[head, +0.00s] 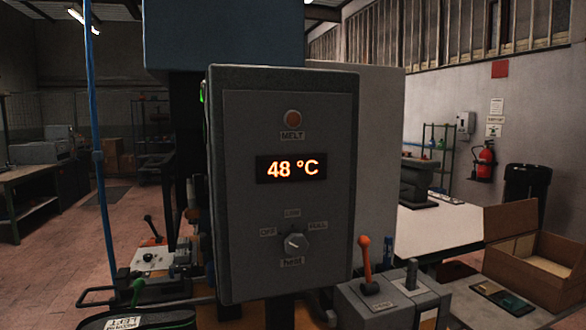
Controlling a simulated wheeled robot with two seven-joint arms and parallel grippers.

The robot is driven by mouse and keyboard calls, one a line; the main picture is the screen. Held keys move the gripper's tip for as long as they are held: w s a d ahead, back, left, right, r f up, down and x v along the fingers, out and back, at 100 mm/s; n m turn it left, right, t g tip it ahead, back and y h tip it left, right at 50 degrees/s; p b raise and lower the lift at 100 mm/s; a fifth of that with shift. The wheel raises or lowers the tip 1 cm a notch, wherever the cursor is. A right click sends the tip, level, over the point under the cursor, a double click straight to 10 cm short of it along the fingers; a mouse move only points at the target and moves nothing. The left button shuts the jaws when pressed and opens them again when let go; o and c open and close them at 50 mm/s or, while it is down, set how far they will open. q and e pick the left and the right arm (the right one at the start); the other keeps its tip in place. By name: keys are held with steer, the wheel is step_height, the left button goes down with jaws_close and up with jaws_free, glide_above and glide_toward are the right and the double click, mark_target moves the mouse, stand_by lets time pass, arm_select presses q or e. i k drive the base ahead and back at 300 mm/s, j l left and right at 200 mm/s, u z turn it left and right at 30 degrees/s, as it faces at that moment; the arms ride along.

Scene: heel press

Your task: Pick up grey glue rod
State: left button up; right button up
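I cannot make out a grey glue rod for certain in the head view. A small dark tray (503,299) at the lower right holds small coloured pieces, too small to name. An open cardboard box (540,268) stands beside it, with pale flat contents. Neither of my grippers is in view.
A grey control panel (282,215) fills the middle, showing 48 °C, with a MELT light (293,118) and a heater knob (295,243). An orange lever (366,262) stands on a grey unit to its right. A white table (440,225) lies behind. A blue hose (98,160) hangs left.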

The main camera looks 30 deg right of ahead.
mark_target(413, 265)
steer(key=z, duration=1.8)
steer(key=i+l+u, duration=0.4)
steer(key=i, duration=0.15)
steer(key=i+l+u, duration=0.45)
steer(key=i+l, duration=0.05)
steer(key=l, duration=0.1)
